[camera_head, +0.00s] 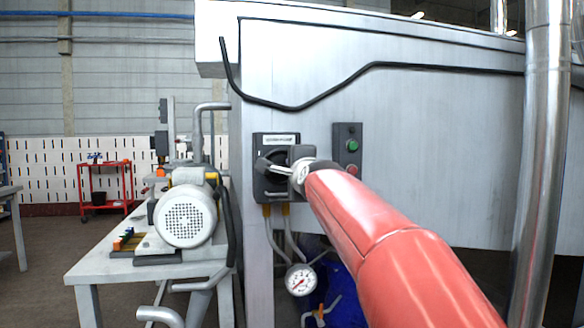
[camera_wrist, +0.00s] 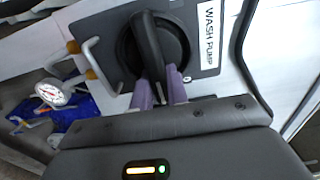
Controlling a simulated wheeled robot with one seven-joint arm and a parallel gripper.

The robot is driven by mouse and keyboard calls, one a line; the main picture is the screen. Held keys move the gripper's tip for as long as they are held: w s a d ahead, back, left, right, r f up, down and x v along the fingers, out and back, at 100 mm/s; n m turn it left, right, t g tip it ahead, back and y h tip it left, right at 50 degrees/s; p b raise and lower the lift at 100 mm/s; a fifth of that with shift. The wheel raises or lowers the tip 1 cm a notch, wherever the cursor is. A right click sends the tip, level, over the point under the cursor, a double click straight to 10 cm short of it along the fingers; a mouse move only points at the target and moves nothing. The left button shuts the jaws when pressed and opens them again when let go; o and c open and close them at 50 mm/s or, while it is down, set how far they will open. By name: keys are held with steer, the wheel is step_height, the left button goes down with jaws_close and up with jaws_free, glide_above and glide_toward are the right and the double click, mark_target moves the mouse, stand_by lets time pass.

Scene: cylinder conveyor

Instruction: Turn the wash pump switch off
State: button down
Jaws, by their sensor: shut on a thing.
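The wash pump switch is a dark box (camera_head: 277,139) on the grey machine wall, with a white label along its top. In the wrist view its "WASH PUMP" label (camera_wrist: 208,35) reads down the picture beside a black round knob. The knob's black bar handle (camera_wrist: 146,42) runs roughly along the label's line, so it lies roughly level across the box. My gripper (camera_wrist: 160,90) has its purple fingers on both sides of the handle's near end and is shut on it. In the head view my gripper (camera_head: 287,168) hides part of the box.
A small control box (camera_head: 347,150) with green and red buttons is right of the switch. A pressure gauge (camera_head: 300,280) and pipes hang below. A pump motor (camera_head: 186,215) stands on a table at left. A steel pipe (camera_head: 540,150) rises at right.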

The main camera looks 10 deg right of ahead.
steer(key=shift+f, duration=0.1)
steer(key=c, duration=1.4)
jaws_free()
steer(key=s, duration=0.7)
steer(key=shift+s+b, duration=0.35)
steer(key=shift+s, duration=0.05)
